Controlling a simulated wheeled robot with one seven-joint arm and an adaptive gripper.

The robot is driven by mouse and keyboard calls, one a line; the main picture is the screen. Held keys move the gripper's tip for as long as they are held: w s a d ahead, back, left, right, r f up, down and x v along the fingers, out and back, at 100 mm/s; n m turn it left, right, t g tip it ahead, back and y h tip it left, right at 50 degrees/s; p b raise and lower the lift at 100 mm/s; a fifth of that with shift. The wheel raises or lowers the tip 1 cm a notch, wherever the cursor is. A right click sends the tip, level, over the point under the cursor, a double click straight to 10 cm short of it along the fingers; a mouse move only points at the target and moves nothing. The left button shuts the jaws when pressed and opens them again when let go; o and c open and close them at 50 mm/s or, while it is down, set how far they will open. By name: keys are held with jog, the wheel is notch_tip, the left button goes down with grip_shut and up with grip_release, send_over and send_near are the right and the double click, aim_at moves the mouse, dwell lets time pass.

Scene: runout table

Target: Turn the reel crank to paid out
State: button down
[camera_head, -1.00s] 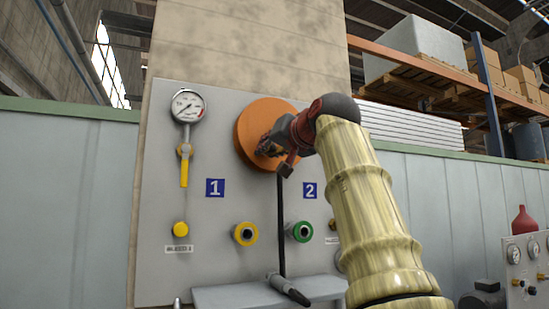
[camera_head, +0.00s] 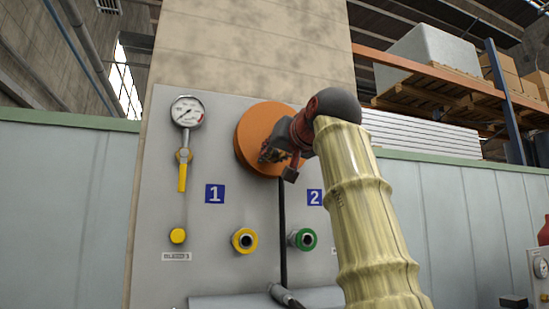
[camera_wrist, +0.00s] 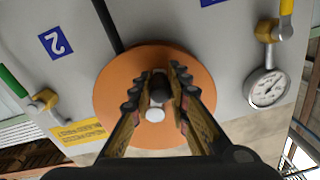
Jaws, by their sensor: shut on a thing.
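The orange reel (camera_head: 249,133) is a round disc mounted high on the grey panel. A black hose (camera_head: 282,225) runs straight down from it. My gripper (camera_head: 270,155) is in front of the reel's lower part, with the arm reaching in from the right. In the wrist view my gripper (camera_wrist: 163,75) is shut on the dark crank knob (camera_wrist: 161,88), its fingers on either side of it. A pale round piece (camera_wrist: 155,115) shows beside the knob. The reel (camera_wrist: 116,95) fills the wrist view's middle. The fingers hide part of the crank, and I see no paid-out mark.
A gauge (camera_head: 187,111) with a yellow-handled valve (camera_head: 183,175) is left of the reel. Yellow (camera_head: 243,240) and green (camera_head: 303,239) couplings sit below, under blue signs 1 (camera_head: 215,194) and 2 (camera_head: 315,197). A grey ledge (camera_head: 235,301) juts out at the bottom.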

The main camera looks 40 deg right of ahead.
jog(key=shift+w+f, duration=0.1)
dwell(0.4)
jog(key=c, duration=1.7)
grip_release()
jog(key=shift+o, duration=0.2)
jog(key=shift+r+p, duration=0.2)
jog(key=shift+p, duration=0.2)
